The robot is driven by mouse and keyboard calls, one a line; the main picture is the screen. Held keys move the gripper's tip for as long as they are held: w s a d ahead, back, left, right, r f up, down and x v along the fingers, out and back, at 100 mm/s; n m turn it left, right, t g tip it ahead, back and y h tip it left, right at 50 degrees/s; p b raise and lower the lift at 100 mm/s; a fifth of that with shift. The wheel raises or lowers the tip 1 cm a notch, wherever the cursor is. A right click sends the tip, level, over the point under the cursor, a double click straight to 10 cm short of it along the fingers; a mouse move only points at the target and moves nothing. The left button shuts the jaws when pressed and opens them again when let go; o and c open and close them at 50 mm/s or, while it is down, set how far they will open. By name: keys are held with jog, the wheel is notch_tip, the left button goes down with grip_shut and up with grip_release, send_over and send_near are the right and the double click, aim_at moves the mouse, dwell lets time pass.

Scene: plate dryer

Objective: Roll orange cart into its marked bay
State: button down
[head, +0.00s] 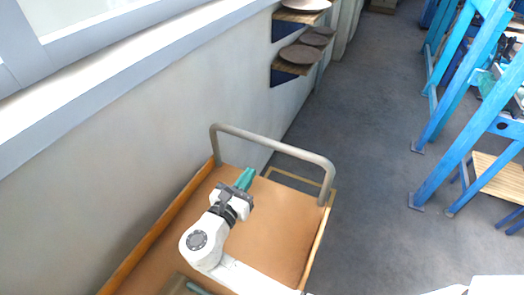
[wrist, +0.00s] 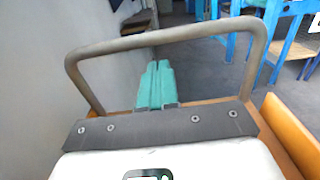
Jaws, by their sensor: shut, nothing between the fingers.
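The orange cart (head: 268,238) stands beside the wall at the bottom centre of the head view, with an orange-brown deck and raised edges. Its grey-beige tubular handle (head: 275,145) arches up at the far end, and the handle also spans the wrist view (wrist: 170,37). My gripper (head: 246,176), with teal fingers, is above the deck, close to the handle. In the wrist view my gripper (wrist: 159,66) is shut and empty, pointing through the handle's arch; contact cannot be told. Thin yellowish floor lines (head: 290,178) show through the arch; they may mark the bay.
A pale wall (head: 170,125) runs along the cart's left side. Shelves with brown plates (head: 300,54) jut from it farther ahead. Blue metal frames (head: 455,120) and a wooden-slatted stand (head: 498,178) are at right. Grey floor (head: 365,130) is clear between.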

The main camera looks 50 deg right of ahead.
aim_at(268, 146)
jog(key=p+x, duration=0.1)
jog(key=x, duration=0.8)
jog(key=shift+w+d, duration=0.1)
jog(key=shift+d, duration=0.2)
